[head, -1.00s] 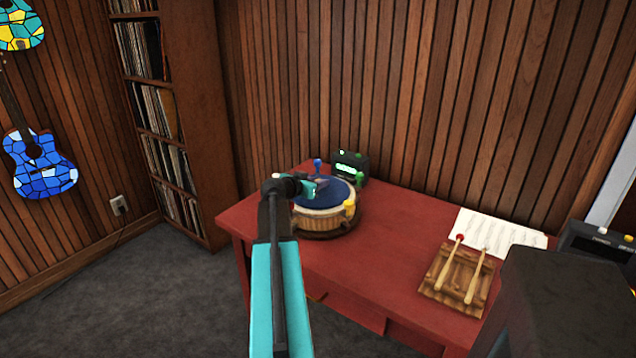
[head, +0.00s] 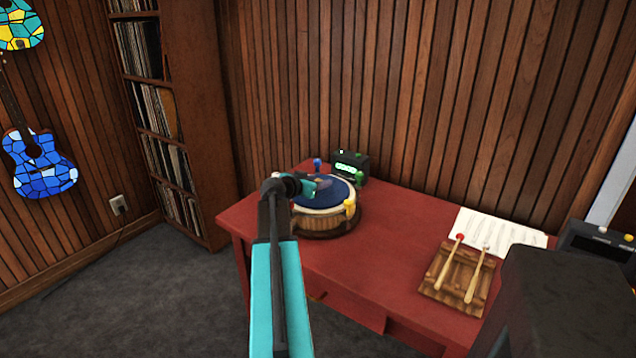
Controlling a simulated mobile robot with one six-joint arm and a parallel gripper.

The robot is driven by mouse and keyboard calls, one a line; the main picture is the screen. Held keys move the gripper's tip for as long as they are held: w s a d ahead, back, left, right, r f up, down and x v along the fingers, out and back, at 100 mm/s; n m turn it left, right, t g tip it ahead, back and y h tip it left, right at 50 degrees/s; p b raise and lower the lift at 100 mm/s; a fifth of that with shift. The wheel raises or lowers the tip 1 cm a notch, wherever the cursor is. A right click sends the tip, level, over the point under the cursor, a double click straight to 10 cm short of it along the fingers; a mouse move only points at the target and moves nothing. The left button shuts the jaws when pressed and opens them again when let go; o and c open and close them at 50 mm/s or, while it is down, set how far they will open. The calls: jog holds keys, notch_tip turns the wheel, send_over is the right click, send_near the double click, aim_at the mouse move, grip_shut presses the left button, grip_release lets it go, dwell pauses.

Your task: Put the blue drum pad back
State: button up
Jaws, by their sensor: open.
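The blue drum pad (head: 335,197) is a round dark-blue disc lying on top of the wooden drum (head: 322,223), inside its pale rim. The drum stands on the red table and has blue, green and yellow knobs around its rim. My gripper (head: 321,187) is open, at the left and middle part of the pad in the picture. It covers part of the pad. I cannot tell whether its fingertips touch the pad or hang just above it.
A small dark device (head: 349,166) with a lit green display stands behind the drum. A wooden board (head: 447,272) with two drumsticks and sheet music (head: 497,232) lie on the right of the red table (head: 370,255). Between drum and board the tabletop is clear.

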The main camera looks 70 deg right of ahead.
jog(key=b+v, duration=0.1)
jog(key=v, duration=1.1)
jog(key=shift+b, duration=0.4)
jog(key=shift+r, duration=0.1)
